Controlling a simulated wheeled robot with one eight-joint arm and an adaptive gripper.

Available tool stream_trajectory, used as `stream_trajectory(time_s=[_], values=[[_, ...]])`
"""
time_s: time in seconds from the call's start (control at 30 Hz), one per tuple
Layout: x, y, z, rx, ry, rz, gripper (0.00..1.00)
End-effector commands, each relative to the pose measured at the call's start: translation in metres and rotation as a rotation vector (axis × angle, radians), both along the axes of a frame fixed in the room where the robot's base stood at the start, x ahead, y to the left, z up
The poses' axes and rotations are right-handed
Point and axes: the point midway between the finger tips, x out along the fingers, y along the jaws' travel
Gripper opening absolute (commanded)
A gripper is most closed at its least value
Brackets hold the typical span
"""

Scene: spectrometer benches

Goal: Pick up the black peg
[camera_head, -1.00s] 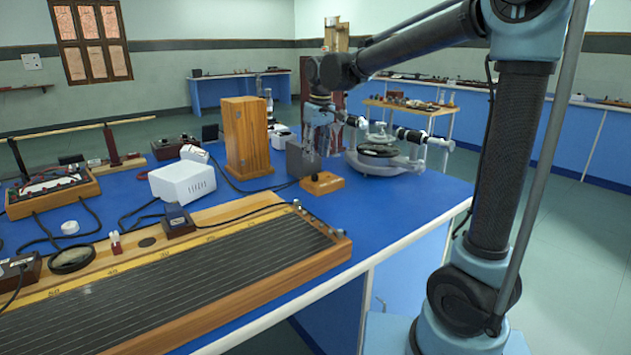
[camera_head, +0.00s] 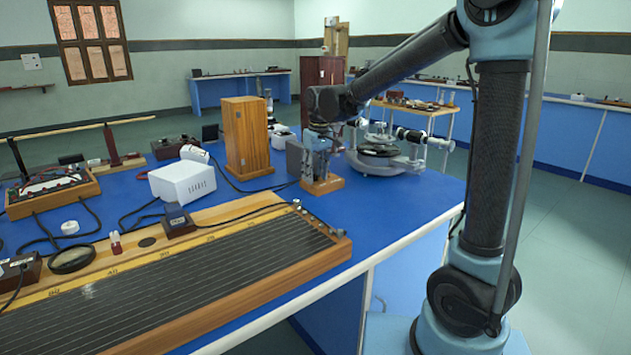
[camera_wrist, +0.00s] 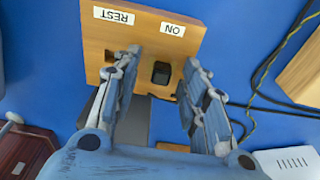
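The black peg (camera_wrist: 161,73) stands in a wooden block (camera_wrist: 185,22) below the white label "ON", in the wrist view. A dark square hole sits on the "REST" side of the block. My gripper (camera_wrist: 162,62) is open, with one finger on each side of the peg and visible gaps between. In the head view my gripper (camera_head: 319,166) is low over the wooden block (camera_head: 324,186), and the peg is hidden behind it.
A grey box (camera_head: 296,159) stands just left of my gripper. A tall wooden box (camera_head: 246,140) is farther left, and a spectrometer (camera_head: 385,155) stands close on the right. A white box (camera_head: 182,182) and a long wire board (camera_head: 180,270) lie on the blue bench.

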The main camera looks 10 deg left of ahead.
Motion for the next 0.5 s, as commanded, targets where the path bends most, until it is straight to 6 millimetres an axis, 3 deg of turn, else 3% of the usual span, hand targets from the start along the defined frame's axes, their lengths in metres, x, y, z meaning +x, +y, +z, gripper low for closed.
stream_trajectory(time_s=[0.07, 0.1, 0.27, 0.5], values=[[0.0000, 0.0000, 0.0001, 0.000, 0.000, 0.000, 0.40], [0.0000, 0.0000, 0.0002, 0.000, 0.000, 0.000, 0.35], [0.0000, 0.0000, 0.0002, 0.000, 0.000, 0.000, 0.00], [0.0000, 0.0000, 0.0003, 0.000, 0.000, 0.000, 0.00]])
